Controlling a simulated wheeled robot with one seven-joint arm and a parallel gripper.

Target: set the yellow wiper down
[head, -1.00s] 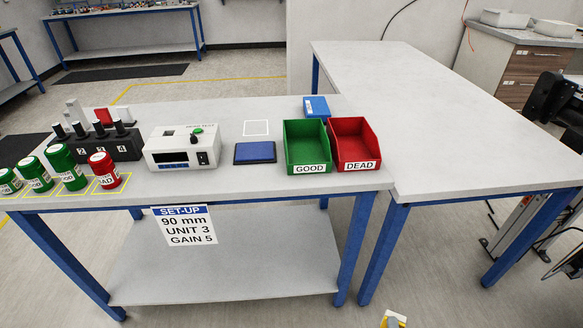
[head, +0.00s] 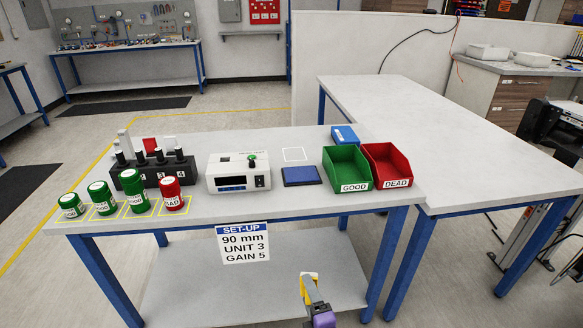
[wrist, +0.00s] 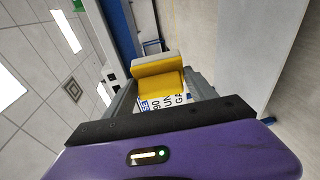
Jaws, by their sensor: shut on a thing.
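The yellow wiper (wrist: 160,85) shows in the wrist view between the two fingers of my gripper (wrist: 165,95), with a pale grey-white part along its top. My gripper is shut on it. In the head view the yellow wiper (head: 307,290) and my gripper (head: 316,305) are low at the bottom, in front of the bench's lower shelf in the picture. The wiper is held in the air, apart from the bench top. Its underside is hidden.
The bench (head: 240,208) holds green and red cylinders, a black numbered rack (head: 155,172), a white tester (head: 238,172), a blue pad (head: 301,175), a green GOOD bin (head: 346,168) and a red DEAD bin (head: 390,165). A long bare table (head: 440,130) adjoins at right.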

